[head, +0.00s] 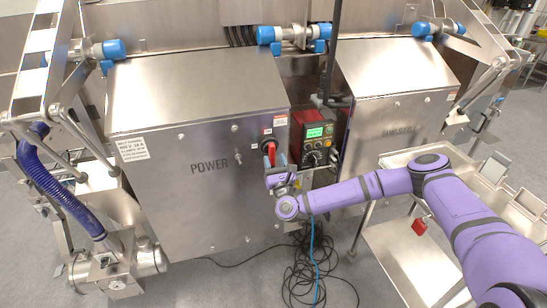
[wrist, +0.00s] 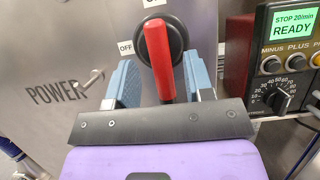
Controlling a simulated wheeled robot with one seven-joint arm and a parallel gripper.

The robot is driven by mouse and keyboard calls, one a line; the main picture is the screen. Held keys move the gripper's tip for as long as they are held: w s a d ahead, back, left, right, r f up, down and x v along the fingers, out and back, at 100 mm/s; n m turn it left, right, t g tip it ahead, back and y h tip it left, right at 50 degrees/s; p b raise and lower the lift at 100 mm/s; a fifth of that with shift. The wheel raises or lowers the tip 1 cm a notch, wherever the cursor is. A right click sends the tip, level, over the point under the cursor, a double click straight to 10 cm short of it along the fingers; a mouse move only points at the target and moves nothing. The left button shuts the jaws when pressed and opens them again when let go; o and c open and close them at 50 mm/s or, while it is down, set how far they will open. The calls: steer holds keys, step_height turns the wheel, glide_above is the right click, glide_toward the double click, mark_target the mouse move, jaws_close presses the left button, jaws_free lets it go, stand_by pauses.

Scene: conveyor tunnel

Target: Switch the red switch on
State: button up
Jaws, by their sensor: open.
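The red switch (head: 272,153) is on the front of the steel cabinet marked POWER, near its right edge. In the wrist view its red handle (wrist: 158,60) stands nearly upright on a round black base. An OFF label is left of the base, and another label above it is partly cut off. My gripper (head: 273,170) is in front of the switch. In the wrist view my gripper (wrist: 160,80) is open, with one blue-padded finger on each side of the handle. Visible gaps separate the pads from the handle.
A dark control box (head: 313,137) with a green display reading READY and knobs stands just right of the switch. Black cables (head: 305,275) lie on the floor below. A second steel cabinet (head: 395,90) is at the right. A steel trolley (head: 400,255) stands below my arm.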

steer(key=v, duration=0.8)
steer(key=shift+s, duration=0.35)
step_height(320, 180, up, 6)
steer(key=w+a+n+g+y, duration=0.15)
steer(key=n+g+y, duration=0.55)
steer(key=n+g, duration=0.9)
steer(key=s+d+r+n+h, duration=0.3)
steer(key=d+r+n+h, duration=0.15)
steer(key=d+r, duration=0.3)
steer(key=s+d+r+n+t+h, duration=0.1)
steer(key=s+d+r+n+h, duration=0.25)
steer(key=d+r+n, duration=0.4)
steer(key=s+d+r+n+h, duration=0.25)
steer(key=d+r+h, duration=0.2)
steer(key=r, duration=0.45)
steer(key=s+d+r, duration=0.3)
steer(key=s+r, duration=0.1)
steer(key=s, duration=0.5)
steer(key=s+d+r+n+g, duration=0.1)
steer(key=s+d+r, duration=0.2)
steer(key=s, duration=0.6)
steer(key=s+d+r+n, duration=0.1)
steer(key=s+d+r, duration=0.2)
steer(key=s+r, duration=0.3)
steer(key=s, duration=0.2)
steer(key=shift+s+r+h, duration=0.35)
steer(key=shift+s, duration=0.05)
